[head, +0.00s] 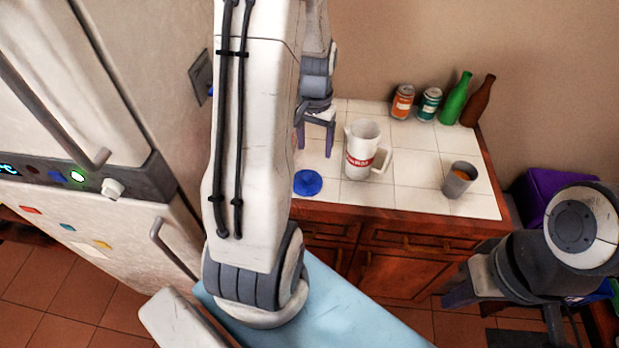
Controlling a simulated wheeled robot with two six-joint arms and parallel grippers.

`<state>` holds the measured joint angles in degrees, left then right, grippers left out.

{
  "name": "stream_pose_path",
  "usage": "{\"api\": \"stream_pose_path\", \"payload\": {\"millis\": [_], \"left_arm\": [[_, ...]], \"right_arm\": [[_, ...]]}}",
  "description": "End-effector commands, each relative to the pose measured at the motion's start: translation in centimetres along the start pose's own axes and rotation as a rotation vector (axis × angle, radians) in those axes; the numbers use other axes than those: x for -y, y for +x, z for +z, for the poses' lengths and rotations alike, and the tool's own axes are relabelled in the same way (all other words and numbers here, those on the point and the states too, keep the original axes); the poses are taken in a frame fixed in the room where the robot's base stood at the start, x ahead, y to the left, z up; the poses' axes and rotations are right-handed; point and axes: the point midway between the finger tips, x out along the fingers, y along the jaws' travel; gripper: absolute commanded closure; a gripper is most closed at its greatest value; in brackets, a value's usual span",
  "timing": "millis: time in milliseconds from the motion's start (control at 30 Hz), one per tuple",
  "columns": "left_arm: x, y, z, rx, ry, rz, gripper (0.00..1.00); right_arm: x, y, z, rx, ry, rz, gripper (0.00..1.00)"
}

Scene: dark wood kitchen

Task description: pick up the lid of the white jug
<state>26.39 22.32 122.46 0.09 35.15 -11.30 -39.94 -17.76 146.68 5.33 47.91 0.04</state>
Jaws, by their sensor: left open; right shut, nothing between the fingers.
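The white jug (360,150) with a red label band stands upright on the white tiled counter, its handle to the right and its top uncovered. A flat blue round lid (308,183) lies on the counter near the front edge, left of the jug and apart from it. My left gripper (315,150) is open and empty, with its fingers pointing down, left of the jug and beyond the lid in the picture. My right gripper (456,294) is shut and empty at the lower right, in front of the counter and away from the jug.
An orange can (402,102), a teal can (429,104), a green bottle (455,98) and a brown bottle (478,101) line the back. A fridge (130,230) stands left. My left arm hides part of the counter.

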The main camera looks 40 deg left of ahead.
Motion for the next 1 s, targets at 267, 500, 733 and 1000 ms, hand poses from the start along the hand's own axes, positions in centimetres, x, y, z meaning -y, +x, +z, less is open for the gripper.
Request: {"api": "stream_pose_path", "payload": {"millis": [267, 500, 733, 1000], "left_arm": [[1.2, 3.9, 0.1, 0.006, -0.024, 0.000, 0.26], [1.3, 5.9, 0.2, 0.005, -0.025, 0.000, 0.26], [1.9, 8.7, 0.9, 0.008, -0.025, 0.001, 0.26], [1.9, 10.8, 0.7, 0.002, -0.024, 0.000, 0.26]], "right_arm": [[0.0, -0.5, 0.0, 0.000, 0.000, 0.000, 1.00], [0.1, -0.9, -0.1, 0.000, 0.000, 0.000, 1.00], [0.2, -2.3, -0.1, 0.000, 0.001, 0.000, 1.00], [0.2, -2.4, -0.1, 0.000, 0.001, 0.000, 1.00]]}}
